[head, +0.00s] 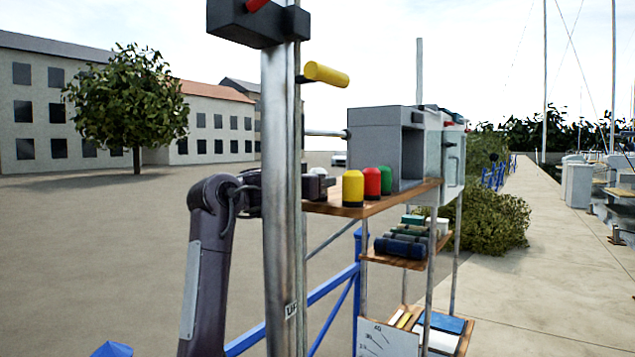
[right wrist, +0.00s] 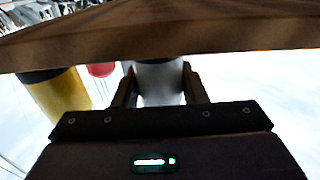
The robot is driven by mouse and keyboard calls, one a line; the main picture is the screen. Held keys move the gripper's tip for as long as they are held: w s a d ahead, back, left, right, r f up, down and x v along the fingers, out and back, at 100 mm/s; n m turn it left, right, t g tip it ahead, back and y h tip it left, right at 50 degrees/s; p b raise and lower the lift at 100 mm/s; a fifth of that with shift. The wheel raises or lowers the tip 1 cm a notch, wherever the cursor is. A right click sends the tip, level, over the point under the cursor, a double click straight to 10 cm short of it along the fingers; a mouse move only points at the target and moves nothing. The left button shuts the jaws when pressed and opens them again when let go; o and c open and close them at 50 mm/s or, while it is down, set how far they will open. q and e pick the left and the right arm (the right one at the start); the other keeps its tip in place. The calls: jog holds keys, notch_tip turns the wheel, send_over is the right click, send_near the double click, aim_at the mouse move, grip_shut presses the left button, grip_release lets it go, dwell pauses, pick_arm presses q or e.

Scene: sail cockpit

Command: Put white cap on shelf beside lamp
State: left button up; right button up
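The white cap (head: 318,171) is at the left end of the upper wooden shelf (head: 385,200) in the head view, beside the yellow dome (head: 353,187). In the right wrist view the white cap (right wrist: 160,82) sits between the fingers of my right gripper (right wrist: 160,85), which appear closed against its sides. Its dark end is close to the board (right wrist: 180,32); I cannot tell whether they touch. A metal pole hides part of my right gripper (head: 322,182) in the head view. Red (head: 372,183) and green (head: 385,179) domes stand behind the yellow one. My left gripper is not in view.
The vertical metal pole (head: 279,190) stands in front of my right arm. A grey box (head: 375,145) stands on the upper shelf behind the domes. A lower shelf (head: 395,260) holds rolled items. A blue railing (head: 330,286) runs below.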

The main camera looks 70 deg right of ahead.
jog(key=o, duration=0.4)
jog(key=shift+d, duration=0.1)
jog(key=shift+o, duration=0.2)
jog(key=shift+r+p, duration=0.25)
jog(key=shift+p, duration=0.05)
jog(key=b+v, duration=0.6)
jog(key=v, duration=0.6)
jog(key=shift+b, duration=0.4)
jog(key=shift+f, duration=0.1)
